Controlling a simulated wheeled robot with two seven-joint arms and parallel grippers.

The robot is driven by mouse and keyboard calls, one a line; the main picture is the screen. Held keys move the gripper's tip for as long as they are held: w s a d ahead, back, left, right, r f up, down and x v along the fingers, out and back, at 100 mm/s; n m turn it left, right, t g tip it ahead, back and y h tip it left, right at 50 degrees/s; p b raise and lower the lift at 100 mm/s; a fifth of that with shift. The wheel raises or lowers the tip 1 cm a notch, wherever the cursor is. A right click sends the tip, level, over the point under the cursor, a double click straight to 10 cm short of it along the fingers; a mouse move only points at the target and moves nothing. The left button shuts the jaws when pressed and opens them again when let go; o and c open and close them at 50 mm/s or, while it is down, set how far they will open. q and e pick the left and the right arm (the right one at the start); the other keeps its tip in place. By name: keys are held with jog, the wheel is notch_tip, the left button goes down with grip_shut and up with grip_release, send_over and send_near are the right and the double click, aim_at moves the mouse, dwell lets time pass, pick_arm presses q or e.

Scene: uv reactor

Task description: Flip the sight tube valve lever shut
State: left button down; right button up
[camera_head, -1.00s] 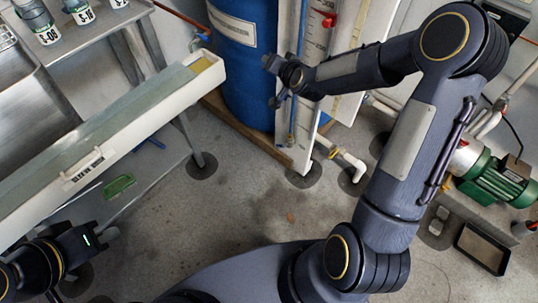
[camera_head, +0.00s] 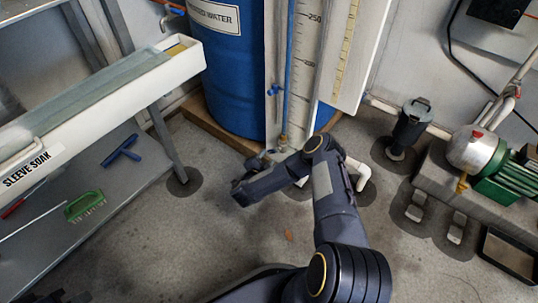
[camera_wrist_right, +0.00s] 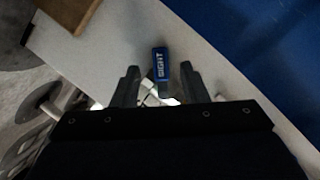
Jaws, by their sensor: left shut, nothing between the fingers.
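The blue sight tube valve lever (camera_head: 274,90) is on the pale board beside the clear sight tube (camera_head: 289,75), in front of the blue drum. In the right wrist view, the lever (camera_wrist_right: 160,62), marked SIGHT, appears in line with the gap between my right fingers. I cannot tell whether it is between them or beyond. My right gripper (camera_wrist_right: 160,85) is open with nothing gripped. In the head view, my right gripper (camera_head: 238,192) is below and left of the lever, its fingers hard to make out. My left gripper (camera_head: 58,297) barely shows at the bottom-left edge, shut and empty.
The blue drum (camera_head: 228,85) stands behind on a wooden base. A bench with a long white trough (camera_head: 110,95) is at left. A dark canister (camera_head: 410,125) and a green pump (camera_head: 495,185) are at right.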

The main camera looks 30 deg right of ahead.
aim_at(270, 152)
jog(key=b+x, duration=0.2)
jog(key=x, duration=0.2)
jog(key=shift+w+d+f, duration=0.1)
jog(key=shift+d+f, duration=0.05)
jog(key=shift+f, duration=0.05)
jog(key=shift+w+d, duration=0.45)
jog(key=shift+d, duration=0.05)
grip_shut()
